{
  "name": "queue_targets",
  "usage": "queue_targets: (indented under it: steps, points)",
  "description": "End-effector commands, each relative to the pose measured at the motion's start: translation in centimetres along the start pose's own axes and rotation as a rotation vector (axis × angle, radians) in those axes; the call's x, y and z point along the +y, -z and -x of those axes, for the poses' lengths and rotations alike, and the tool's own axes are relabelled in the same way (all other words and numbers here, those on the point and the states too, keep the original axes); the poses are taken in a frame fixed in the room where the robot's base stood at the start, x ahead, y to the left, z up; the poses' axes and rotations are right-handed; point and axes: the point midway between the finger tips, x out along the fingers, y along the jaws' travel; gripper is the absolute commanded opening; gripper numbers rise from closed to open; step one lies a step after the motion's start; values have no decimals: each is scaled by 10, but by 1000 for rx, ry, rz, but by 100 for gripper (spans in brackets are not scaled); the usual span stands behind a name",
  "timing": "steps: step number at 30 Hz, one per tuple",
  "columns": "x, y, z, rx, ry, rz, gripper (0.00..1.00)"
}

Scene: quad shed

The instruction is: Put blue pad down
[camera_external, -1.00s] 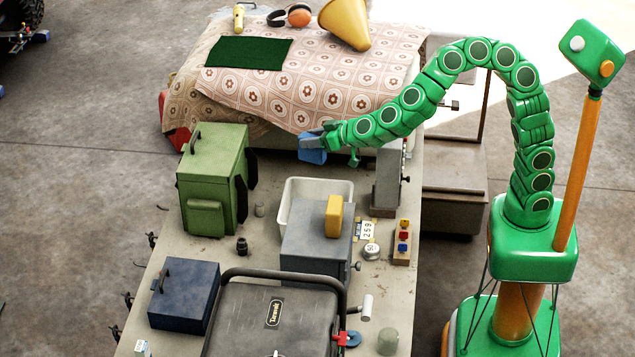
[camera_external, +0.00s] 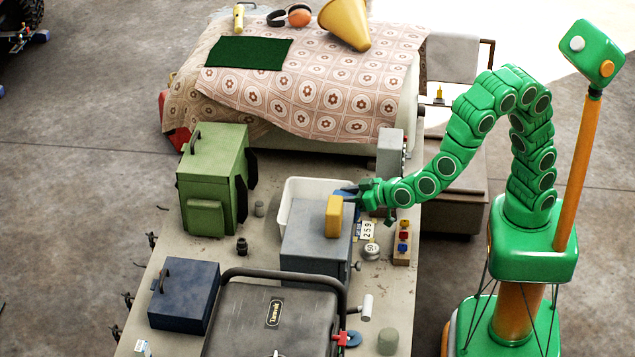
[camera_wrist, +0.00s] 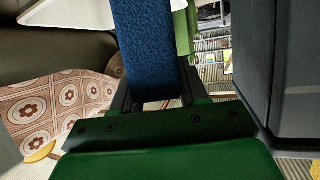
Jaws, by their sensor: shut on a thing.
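The blue pad (camera_wrist: 147,48) fills the upper middle of the wrist view, held between the dark fingers of my gripper (camera_external: 352,190). My gripper is shut on the pad. In the external view only a little of the blue shows at the fingertips, just behind a yellow block (camera_external: 334,216) that stands on a grey box (camera_external: 316,245). The rest of the pad is hidden there. My gripper is over the right side of a white tray (camera_external: 290,200), and I cannot tell whether the pad touches anything.
A grey upright box (camera_external: 390,152) stands close behind my gripper. A number card (camera_external: 367,230), a round tin (camera_external: 371,252) and a block with coloured pieces (camera_external: 402,243) lie to the right. A green case (camera_external: 210,180) stands left. A dark green mat (camera_external: 248,53) lies on the patterned cloth (camera_external: 330,95).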

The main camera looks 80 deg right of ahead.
Motion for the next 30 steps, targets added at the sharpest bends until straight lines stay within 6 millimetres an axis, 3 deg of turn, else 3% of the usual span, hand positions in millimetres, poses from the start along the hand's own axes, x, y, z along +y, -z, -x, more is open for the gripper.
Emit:
queue_targets:
  steps: [15,30]
  points:
    - [-26,-44,46,1,7,6,15]
    - [-40,-67,74,1,14,7,15]
